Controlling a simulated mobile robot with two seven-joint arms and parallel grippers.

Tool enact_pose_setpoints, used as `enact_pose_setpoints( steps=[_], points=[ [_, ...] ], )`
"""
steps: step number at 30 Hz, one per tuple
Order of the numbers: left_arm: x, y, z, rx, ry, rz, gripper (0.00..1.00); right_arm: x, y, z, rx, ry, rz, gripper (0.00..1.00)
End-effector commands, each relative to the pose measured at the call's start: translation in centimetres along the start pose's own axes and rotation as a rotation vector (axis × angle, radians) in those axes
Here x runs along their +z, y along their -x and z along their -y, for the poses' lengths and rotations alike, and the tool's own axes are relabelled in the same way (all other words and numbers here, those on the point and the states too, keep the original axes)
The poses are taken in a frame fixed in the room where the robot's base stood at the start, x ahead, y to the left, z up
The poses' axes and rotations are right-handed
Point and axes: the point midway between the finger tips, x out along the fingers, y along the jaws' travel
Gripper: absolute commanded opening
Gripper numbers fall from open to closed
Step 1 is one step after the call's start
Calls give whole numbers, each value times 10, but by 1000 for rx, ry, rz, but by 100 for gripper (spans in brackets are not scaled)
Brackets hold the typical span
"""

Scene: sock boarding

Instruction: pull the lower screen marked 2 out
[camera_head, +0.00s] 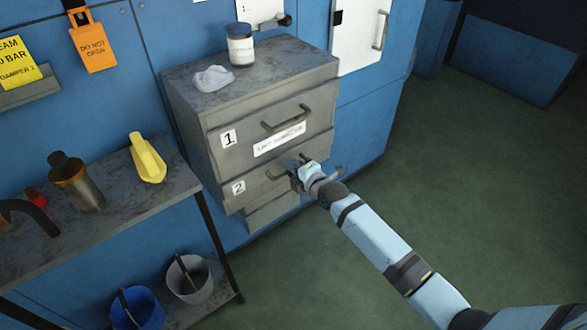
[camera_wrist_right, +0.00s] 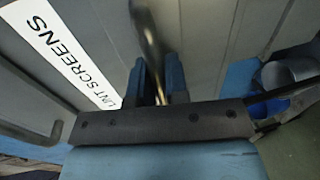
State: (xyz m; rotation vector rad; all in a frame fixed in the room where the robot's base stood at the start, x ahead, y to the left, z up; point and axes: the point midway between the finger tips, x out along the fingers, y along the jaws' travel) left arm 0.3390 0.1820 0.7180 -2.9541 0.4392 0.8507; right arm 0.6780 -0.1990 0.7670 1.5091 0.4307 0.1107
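The grey cabinet (camera_head: 185,100) has an upper screen front (camera_head: 225,160) marked 1 and a lower screen front (camera_head: 262,186) marked 2. Each front has a bar handle; the upper handle (camera_head: 285,117) is free. My right gripper (camera_head: 298,172) is at the lower screen's handle and hides part of it. In the right wrist view, the two blue fingers of my right gripper (camera_wrist_right: 157,85) stand on either side of the metal handle (camera_wrist_right: 149,40), with narrow gaps showing beside the bar. The lower front looks near the cabinet body. My left gripper is out of view.
A white jar (camera_head: 241,50) and a crumpled grey-white lump (camera_head: 213,78) sit on the cabinet top. Two buckets stand beneath. The green floor (camera_head: 420,190) at right is clear.

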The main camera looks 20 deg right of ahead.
Motion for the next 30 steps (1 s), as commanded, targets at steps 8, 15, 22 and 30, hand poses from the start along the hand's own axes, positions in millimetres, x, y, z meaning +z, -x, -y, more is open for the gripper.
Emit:
enact_pose_setpoints(
  steps=[8, 15, 22, 30],
  points=[
    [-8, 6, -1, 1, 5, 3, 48, 0, 16, 0, -2, 1, -1, 0],
    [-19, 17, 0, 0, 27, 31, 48, 0, 71, 9, -6, 3, -2, 0],
    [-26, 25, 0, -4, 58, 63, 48, -1, 132, 23, -6, 1, -2, 0],
    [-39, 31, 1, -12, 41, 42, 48, -1, 178, 35, -3, 0, -1, 0]
  ],
)
